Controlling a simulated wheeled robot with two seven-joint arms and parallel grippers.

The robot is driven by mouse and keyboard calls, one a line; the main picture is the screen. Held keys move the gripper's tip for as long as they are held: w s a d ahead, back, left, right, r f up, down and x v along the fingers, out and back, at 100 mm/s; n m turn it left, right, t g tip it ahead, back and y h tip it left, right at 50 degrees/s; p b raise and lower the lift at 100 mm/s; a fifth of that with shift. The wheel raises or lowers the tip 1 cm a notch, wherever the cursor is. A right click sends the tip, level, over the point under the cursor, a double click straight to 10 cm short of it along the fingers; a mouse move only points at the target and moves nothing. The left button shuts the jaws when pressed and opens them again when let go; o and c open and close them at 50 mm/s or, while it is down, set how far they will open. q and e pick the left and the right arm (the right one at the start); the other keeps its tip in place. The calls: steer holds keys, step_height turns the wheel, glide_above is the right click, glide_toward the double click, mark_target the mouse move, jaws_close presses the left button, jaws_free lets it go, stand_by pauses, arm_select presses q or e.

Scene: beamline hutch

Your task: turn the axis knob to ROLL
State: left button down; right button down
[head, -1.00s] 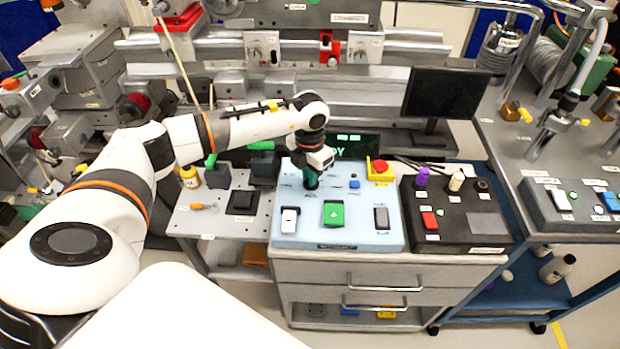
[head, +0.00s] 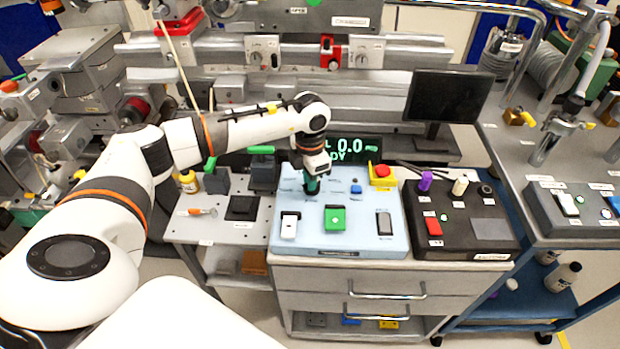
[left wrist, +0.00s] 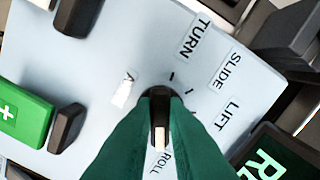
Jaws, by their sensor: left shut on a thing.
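The axis knob (left wrist: 158,94) is a dark knob on the pale blue control panel (head: 365,240). In the left wrist view its pale pointer line runs down, towards the ROLL label (left wrist: 167,163). The TURN (left wrist: 195,38), SLIDE (left wrist: 229,70) and LIFT (left wrist: 229,116) labels sit to its upper right and right. My left gripper (head: 311,187) points down at the panel's back left. Its green fingers (left wrist: 159,112) are shut on the knob, one on each side. In the head view the gripper hides the knob. My right gripper does not show.
A green display (head: 352,148) behind the panel is partly hidden by my arm; "L 0.0" and "DY" can be read. The panel also has a green button (head: 335,219), a red stop button (head: 382,171) and rocker switches. A black control box (head: 455,228) stands to the right.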

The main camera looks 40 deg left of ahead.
arm_select(q)
steer(key=c, duration=1.4)
jaws_free()
steer(key=shift+c, duration=0.2)
steer(key=shift+r, duration=0.15)
step_height(320, 180, up, 12)
steer(key=b, duration=0.1)
steer(key=shift+b, duration=0.4)
